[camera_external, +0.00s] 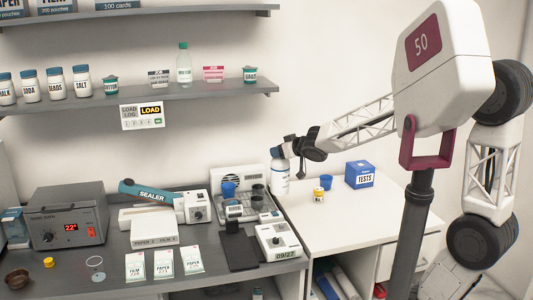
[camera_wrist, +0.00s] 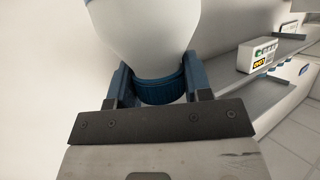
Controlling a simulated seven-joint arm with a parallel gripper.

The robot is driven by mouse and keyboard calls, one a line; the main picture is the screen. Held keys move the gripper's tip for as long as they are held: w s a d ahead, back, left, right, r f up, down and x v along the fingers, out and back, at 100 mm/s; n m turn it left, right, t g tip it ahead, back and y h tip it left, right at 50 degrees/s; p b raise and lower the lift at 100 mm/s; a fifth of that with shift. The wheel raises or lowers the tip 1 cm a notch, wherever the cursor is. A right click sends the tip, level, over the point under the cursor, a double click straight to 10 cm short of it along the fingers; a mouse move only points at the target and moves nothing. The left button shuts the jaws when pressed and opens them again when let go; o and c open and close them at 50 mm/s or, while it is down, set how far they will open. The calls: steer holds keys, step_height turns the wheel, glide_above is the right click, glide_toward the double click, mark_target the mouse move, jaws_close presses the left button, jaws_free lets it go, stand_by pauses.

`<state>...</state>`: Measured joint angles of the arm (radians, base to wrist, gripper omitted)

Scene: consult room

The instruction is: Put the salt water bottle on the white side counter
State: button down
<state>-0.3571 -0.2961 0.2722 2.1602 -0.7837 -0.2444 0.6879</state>
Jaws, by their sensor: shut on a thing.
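A white bottle with a blue cap (camera_external: 280,182) is in my gripper (camera_external: 281,153) in the external view. The label is too small to read, so I cannot tell for certain that it is the salt water bottle. In the wrist view the blue fingers of my gripper (camera_wrist: 160,85) are shut on either side of the blue cap, with the white bottle body (camera_wrist: 145,35) beyond. The bottle is upright over the back left part of the white side counter (camera_external: 340,225). I cannot tell whether its base touches the counter.

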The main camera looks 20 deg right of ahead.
steer(key=s+d+f+m+h, duration=0.1)
steer(key=s+d+f, duration=0.2)
steer(key=s+d, duration=0.3)
steer(key=s+d+f+m+t+h, duration=0.1)
steer(key=s+d+f, duration=0.2)
steer(key=s+d, duration=0.4)
steer(key=s+d+f+m+h, duration=0.1)
steer(key=s+d+f+h, duration=0.1)
steer(key=s+d, duration=0.4)
steer(key=d+f, duration=0.1)
steer(key=d, duration=0.3)
steer(key=shift+s+d+f+m, duration=0.3)
steer(key=shift+s+m, duration=0.1)
steer(key=shift+w, duration=0.1)
steer(key=w+f, duration=0.1)
steer(key=w, duration=1.4)
steer(key=shift+w+a+f, duration=0.25)
steer(key=shift+w+a, duration=0.15)
steer(key=shift+f, duration=0.1)
steer(key=shift+f, duration=1.75)
